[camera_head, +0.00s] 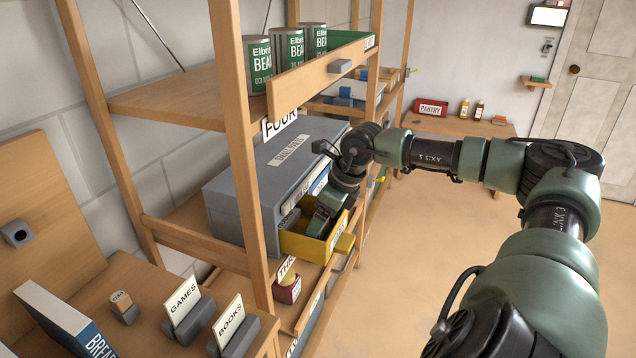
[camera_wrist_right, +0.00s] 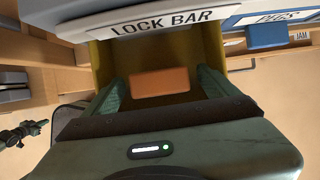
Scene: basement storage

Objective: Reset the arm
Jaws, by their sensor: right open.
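My right arm (camera_head: 430,152) reaches in from the right to the shelf rack. Its gripper (camera_head: 318,222) points down into an open yellow drawer (camera_head: 342,243) of a grey cabinet (camera_head: 235,208). In the right wrist view the gripper (camera_wrist_right: 162,84) is open, with its green fingers apart inside the yellow drawer (camera_wrist_right: 213,48). An orange-brown block (camera_wrist_right: 160,82) shows between and beyond the fingers. I cannot tell whether either finger touches it. A grey front labelled LOCK BAR (camera_wrist_right: 168,22) is close by. My left gripper is not in view.
The rack's wooden post (camera_head: 243,150) and upper shelf (camera_head: 165,100), with bean cans (camera_head: 258,65), stand close to the arm. A side table holds GAMES (camera_head: 184,301) and BOOKS (camera_head: 229,320) signs. The floor (camera_head: 400,260) at right is open.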

